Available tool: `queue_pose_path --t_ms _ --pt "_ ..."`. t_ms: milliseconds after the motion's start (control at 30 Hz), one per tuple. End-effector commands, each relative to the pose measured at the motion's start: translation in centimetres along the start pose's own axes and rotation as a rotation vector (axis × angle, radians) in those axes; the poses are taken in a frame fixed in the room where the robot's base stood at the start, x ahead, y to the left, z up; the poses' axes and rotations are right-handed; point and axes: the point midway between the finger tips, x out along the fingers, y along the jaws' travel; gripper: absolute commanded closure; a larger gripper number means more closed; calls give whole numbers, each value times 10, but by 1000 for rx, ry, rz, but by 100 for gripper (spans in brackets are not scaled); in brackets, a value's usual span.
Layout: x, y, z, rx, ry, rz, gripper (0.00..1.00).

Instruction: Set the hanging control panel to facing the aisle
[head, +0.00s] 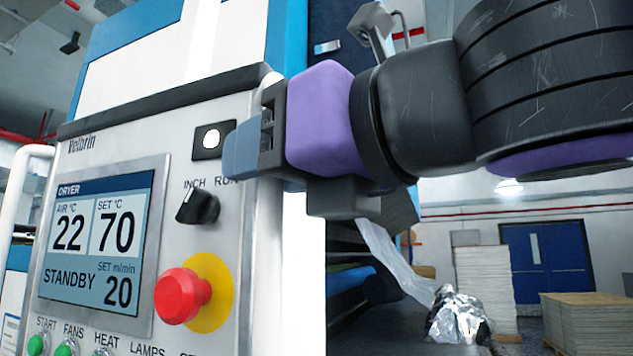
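The hanging control panel (135,140) fills the left of the head view, its face turned partly toward me and angled. It has a dryer screen (100,245) reading STANDBY, a black INCH/RUN knob (198,206) and a red stop button (182,296) on a yellow disc. A white tube handle (16,205) shows at its left edge. My gripper (254,146) is at the panel's right edge, where a white rounded bar (269,78) shows above it. One blue-grey finger overlaps the panel face. The other finger is mostly hidden, so its grip on the bar is unclear.
A blue and white machine body (170,45) stands behind the panel. To the right are dark rollers (355,285), crumpled foil (457,316), stacked pallets of sheets (590,318) and a blue double door (543,258). My arm crosses the upper right.

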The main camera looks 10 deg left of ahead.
Motion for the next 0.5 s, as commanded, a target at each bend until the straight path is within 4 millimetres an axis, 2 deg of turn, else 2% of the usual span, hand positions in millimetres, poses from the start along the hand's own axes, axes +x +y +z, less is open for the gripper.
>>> queue_pose_path --t_ms 300,500 --pt "-2 0 -1 0 1 -1 56" --pt "-21 1 0 -3 -1 1 56"
